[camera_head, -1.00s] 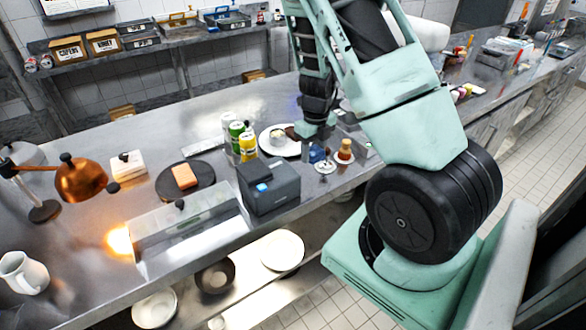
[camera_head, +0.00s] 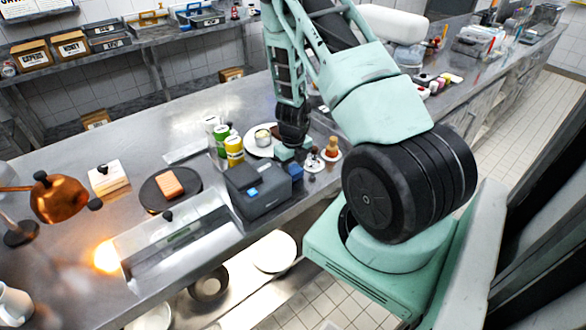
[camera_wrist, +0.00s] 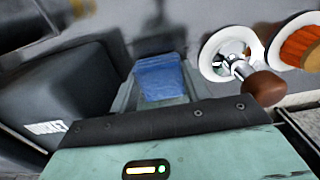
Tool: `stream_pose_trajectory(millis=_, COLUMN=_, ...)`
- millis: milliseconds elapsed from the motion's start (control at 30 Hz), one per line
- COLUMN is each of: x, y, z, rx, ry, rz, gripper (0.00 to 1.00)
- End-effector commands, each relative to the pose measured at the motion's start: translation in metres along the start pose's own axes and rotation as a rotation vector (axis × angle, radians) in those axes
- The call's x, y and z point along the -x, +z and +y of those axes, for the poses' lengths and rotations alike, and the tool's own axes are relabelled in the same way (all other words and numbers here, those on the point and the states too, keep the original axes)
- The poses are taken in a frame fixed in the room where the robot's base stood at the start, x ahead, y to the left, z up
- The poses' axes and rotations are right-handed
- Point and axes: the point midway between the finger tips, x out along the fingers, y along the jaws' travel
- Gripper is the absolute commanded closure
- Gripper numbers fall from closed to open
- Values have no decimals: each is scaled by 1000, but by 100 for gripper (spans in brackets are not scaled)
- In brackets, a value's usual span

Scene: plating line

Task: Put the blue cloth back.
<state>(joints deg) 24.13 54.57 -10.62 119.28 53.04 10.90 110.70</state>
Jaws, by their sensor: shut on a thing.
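The blue cloth (camera_head: 295,171) is a small folded blue piece just right of the dark printer-like box, near the counter's front edge. In the wrist view the cloth (camera_wrist: 160,80) sits between the fingers of my gripper (camera_wrist: 160,92). My gripper (camera_head: 290,158) is shut on it in the head view, pointing down; its fingertips are mostly hidden there. I cannot tell whether the cloth touches the counter.
The dark box (camera_head: 257,190) stands close left of the cloth. A small metal-and-wood tool on a white saucer (camera_head: 312,166) and an orange-brown item (camera_head: 332,148) stand close right. A plate (camera_head: 257,150) and cans (camera_head: 233,150) are behind.

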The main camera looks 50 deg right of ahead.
Motion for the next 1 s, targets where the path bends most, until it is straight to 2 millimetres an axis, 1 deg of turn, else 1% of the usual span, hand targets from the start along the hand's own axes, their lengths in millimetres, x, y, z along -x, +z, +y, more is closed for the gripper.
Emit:
stream_pose_trajectory(millis=367, x=-5, y=0, z=0, rx=1, ry=-1, rz=-1, gripper=78)
stream_pose_trajectory(millis=400, x=-6, y=0, z=0, rx=1, ry=-1, rz=-1, gripper=51)
stream_pose_trajectory(millis=467, x=-5, y=0, z=0, rx=1, ry=-1, rz=-1, gripper=34)
stream_pose_trajectory(millis=500, x=-5, y=0, z=0, rx=1, ry=-1, rz=-1, gripper=32)
stream_pose_trajectory(millis=767, x=-4, y=0, z=0, rx=1, ry=-1, rz=-1, gripper=32)
stream_pose_trajectory(millis=867, x=2, y=1, z=0, rx=2, ry=-2, rz=-2, gripper=32)
stream_pose_trajectory(millis=967, x=15, y=1, z=0, rx=5, ry=-3, rz=-3, gripper=32)
stream_pose_trajectory(millis=1000, x=23, y=1, z=0, rx=5, ry=-3, rz=-3, gripper=32)
